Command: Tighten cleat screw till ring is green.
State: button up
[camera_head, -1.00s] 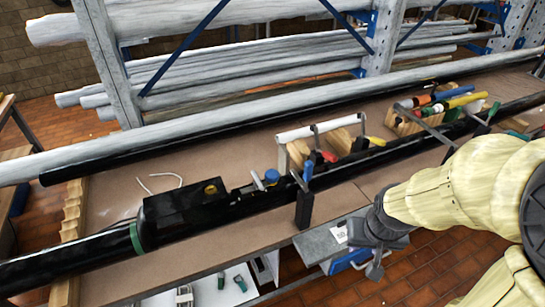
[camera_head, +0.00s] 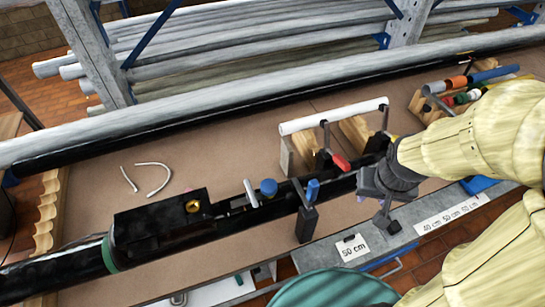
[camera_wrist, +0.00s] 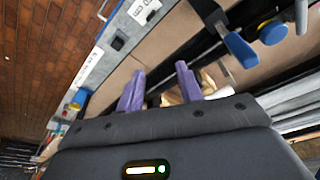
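In the head view a black mast lies along the bench, with a black block (camera_head: 160,220) on it. A brass-yellow round piece (camera_head: 193,207) sits on the block; I cannot tell whether it is the cleat screw. A green band (camera_head: 108,254) circles the mast left of the block; no lit ring can be made out. My gripper (camera_head: 361,197) is at the bench's front side, right of the block and apart from it. In the wrist view its two purple fingers (camera_wrist: 160,88) stand apart with nothing between them.
A clamp with a blue handle (camera_head: 313,190) and a blue knob (camera_head: 268,187) stand between my gripper and the block; the handle also shows in the wrist view (camera_wrist: 240,48). A white tube (camera_head: 333,116) on wooden supports lies behind.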

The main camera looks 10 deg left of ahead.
jog(key=shift+w, duration=0.4)
jog(key=shift+s, duration=0.1)
